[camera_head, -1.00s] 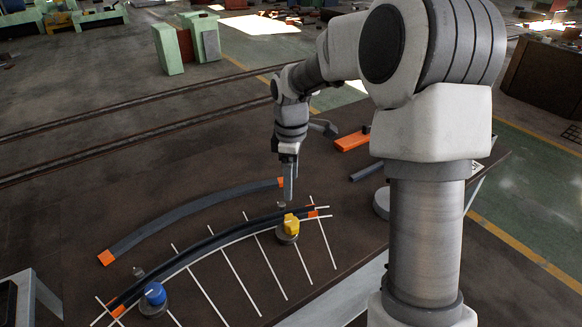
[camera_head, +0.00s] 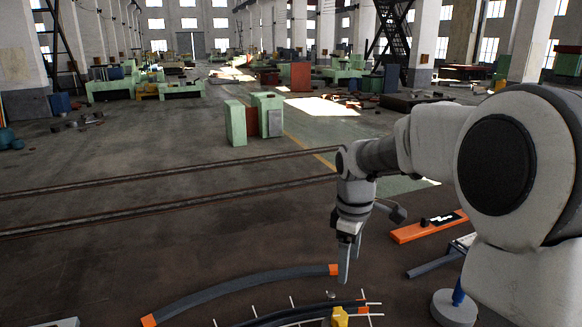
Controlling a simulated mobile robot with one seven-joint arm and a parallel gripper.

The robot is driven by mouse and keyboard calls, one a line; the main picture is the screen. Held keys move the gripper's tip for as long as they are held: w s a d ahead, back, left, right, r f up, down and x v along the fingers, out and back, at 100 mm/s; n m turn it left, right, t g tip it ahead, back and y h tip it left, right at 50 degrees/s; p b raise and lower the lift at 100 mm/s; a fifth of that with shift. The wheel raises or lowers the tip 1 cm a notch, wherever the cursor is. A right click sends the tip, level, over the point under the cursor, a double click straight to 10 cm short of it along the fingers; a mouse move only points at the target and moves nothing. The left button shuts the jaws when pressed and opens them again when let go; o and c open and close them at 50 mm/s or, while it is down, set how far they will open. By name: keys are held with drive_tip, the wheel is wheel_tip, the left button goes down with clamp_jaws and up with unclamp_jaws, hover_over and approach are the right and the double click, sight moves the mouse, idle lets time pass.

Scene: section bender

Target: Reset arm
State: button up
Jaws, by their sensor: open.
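My gripper (camera_head: 347,262) points down at the right centre, above the work surface and close to the orange right end of a curved dark bar (camera_head: 235,287). It looks empty, with its jaws apart. A second curved dark bar (camera_head: 300,312) lies in front, with thin white rods across it, partly cut off by the lower picture edge. A yellow knob (camera_head: 339,317) stands at this bar near its right end, below my gripper. I cannot tell the exact gap between my gripper and the bars.
An orange flat piece (camera_head: 428,228) and a dark straight bar (camera_head: 435,264) lie to the right. A round grey base with a blue post (camera_head: 456,303) is beside my arm. Green machine blocks (camera_head: 254,120) and floor rails (camera_head: 160,199) are farther back.

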drive_tip(key=s+r+m+t, duration=0.2)
drive_tip(key=s+r+m, duration=0.2)
drive_tip(key=s, duration=0.7)
drive_tip(key=s+r+m+t+p, duration=0.1)
drive_tip(key=s+r+m+t, duration=0.2)
drive_tip(key=s+m, duration=0.4)
drive_tip(key=s+r, duration=0.1)
drive_tip(key=s, duration=0.4)
drive_tip(key=shift+r+m, duration=0.2)
drive_tip(key=shift+m, duration=0.2)
